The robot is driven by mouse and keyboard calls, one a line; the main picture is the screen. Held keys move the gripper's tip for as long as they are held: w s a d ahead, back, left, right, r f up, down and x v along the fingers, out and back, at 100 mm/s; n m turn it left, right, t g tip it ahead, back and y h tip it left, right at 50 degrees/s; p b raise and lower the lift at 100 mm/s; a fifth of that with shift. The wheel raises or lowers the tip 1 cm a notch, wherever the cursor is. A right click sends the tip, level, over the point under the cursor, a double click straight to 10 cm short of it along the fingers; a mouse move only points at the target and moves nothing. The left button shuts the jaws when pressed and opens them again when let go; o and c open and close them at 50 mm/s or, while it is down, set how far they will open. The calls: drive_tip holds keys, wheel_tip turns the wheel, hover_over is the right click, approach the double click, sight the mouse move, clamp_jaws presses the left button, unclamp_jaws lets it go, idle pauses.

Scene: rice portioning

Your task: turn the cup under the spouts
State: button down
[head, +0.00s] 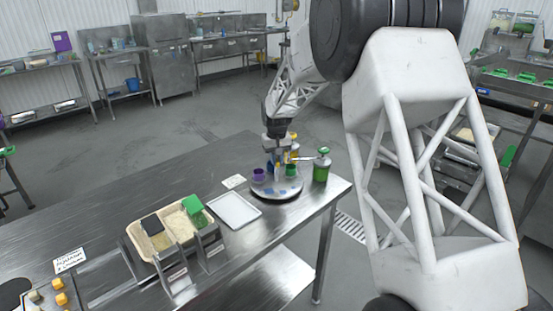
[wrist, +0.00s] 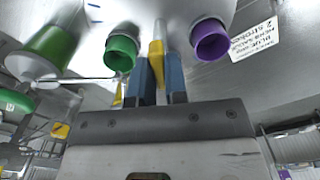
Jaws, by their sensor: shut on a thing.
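In the head view a round turntable (head: 277,196) stands near the far right corner of the steel table. A purple cup (head: 258,175) sits on its left and a green cup (head: 291,170) on its right. My gripper (head: 275,172) reaches down between them. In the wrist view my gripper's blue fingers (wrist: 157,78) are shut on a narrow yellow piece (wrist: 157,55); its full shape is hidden. The green cup (wrist: 121,52) and purple cup (wrist: 210,42) stand either side, apart from the fingers. A green bottle (head: 321,166) and a yellow bottle (head: 294,146) with spouts stand by the turntable.
A white tray (head: 234,211) and a label card (head: 234,182) lie left of the turntable. The table's right edge (head: 338,200) is close to the turntable. My arm covers the right side of the head view.

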drive_tip(key=shift+r+n, duration=0.1)
drive_tip(key=shift+n, duration=0.8)
drive_tip(key=c, duration=1.1)
unclamp_jaws()
drive_tip(key=shift+c, duration=0.2)
drive_tip(key=shift+r, duration=3.85)
